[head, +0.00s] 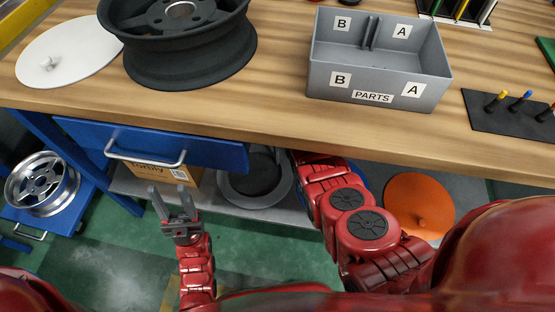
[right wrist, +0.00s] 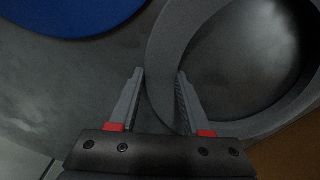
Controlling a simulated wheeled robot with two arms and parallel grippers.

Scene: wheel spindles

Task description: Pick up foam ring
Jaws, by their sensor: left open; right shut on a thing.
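The grey foam ring (head: 240,199) lies on the lower shelf under the bench, between the cardboard box and the right arm. Its top is partly hidden by the bench and drawer. In the right wrist view the ring (right wrist: 168,50) fills the upper right, with its wall between the two fingers of my right gripper (right wrist: 160,76). The right gripper is shut on that wall. In the head view the right gripper is hidden under the bench edge.
A cardboard box (head: 150,172) sits left of the ring. A blue disc (right wrist: 70,12) and an orange disc (head: 420,200) lie to its right. A blue drawer (head: 190,150) overhangs. The bench carries a wheel rim (head: 190,65), white disc (head: 45,55) and parts bin (head: 330,90).

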